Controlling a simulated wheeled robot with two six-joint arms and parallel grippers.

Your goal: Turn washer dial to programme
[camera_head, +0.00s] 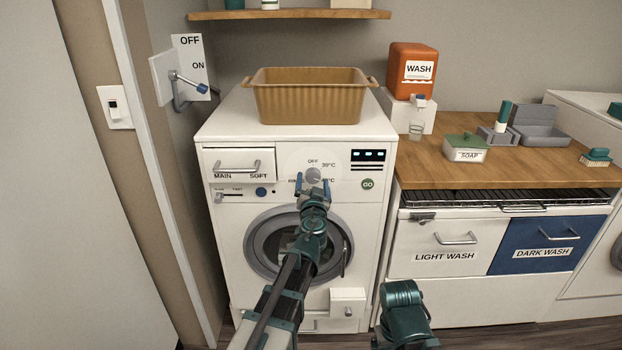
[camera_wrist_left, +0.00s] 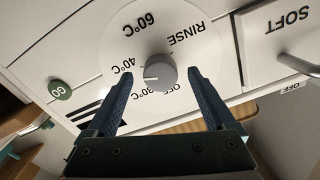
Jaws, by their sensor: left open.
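The washer (camera_head: 340,131) stands in the middle of the head view. Its grey dial knob (camera_head: 313,175) sits on the upper front panel, on a round white plate with printed labels. In the left wrist view the knob (camera_wrist_left: 160,72) is surrounded by OFF, 30°C, 40°C, 60°C and RINSE. A small light mark on the knob lies near the 40°C and 30°C side. My left gripper (camera_head: 313,184) is open in front of the dial. In the wrist view its fingers (camera_wrist_left: 163,88) are on either side of the knob, with gaps. My right gripper is not visible; only part of that arm shows.
A tan basket (camera_head: 310,99) stands on the washer. The MAIN/SOFT drawer (camera_head: 239,164) is left of the dial and a green GO button (camera_head: 368,184) is right. The round door (camera_head: 262,246) is below, partly behind my arm. A wooden counter (camera_head: 526,165) lies right.

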